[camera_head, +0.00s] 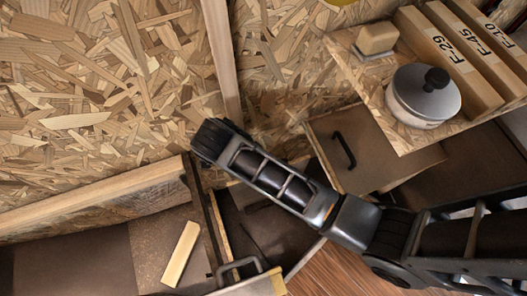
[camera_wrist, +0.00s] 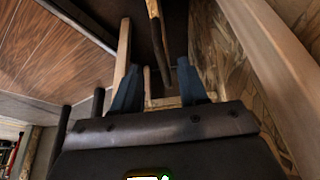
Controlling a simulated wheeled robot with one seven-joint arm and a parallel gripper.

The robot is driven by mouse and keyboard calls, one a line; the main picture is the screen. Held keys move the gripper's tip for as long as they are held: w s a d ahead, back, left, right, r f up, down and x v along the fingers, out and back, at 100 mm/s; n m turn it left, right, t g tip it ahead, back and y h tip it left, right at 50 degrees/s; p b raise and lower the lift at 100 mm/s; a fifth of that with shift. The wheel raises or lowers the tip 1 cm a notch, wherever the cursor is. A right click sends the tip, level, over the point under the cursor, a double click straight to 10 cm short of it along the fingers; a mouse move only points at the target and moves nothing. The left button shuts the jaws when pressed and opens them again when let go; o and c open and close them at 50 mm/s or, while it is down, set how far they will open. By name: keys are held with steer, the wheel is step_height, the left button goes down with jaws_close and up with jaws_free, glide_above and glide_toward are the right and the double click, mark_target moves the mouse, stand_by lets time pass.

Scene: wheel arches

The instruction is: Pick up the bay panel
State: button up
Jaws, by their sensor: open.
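I cannot tell for sure which thing is the bay panel. A pale flat wooden piece (camera_head: 181,254) lies tilted on a brown surface at the lower left of the head view. My gripper (camera_head: 212,140) is at the end of the arm, close to the chipboard wall and above an open compartment. In the wrist view my gripper (camera_wrist: 160,85) shows two blue-grey fingers spread apart. A thin brown upright edge (camera_wrist: 155,35) shows between and beyond them; whether it lies within their reach is unclear. No contact shows. My arm hides part of the compartment.
A shelf at the upper right holds a lidded pot (camera_head: 423,95), a small block (camera_head: 377,38) and long boxes marked F-29 (camera_head: 447,55), F-45 and F-10. A drawer (camera_head: 375,150) with a black handle lies below. A wooden beam (camera_head: 95,195) borders the wall.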

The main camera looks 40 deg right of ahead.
steer(key=b+x, duration=0.2)
steer(key=x, duration=0.5)
steer(key=shift+w+d+b, duration=0.1)
steer(key=shift+d+b, duration=0.05)
steer(key=shift+b, duration=0.15)
jaws_close()
stand_by(1.1)
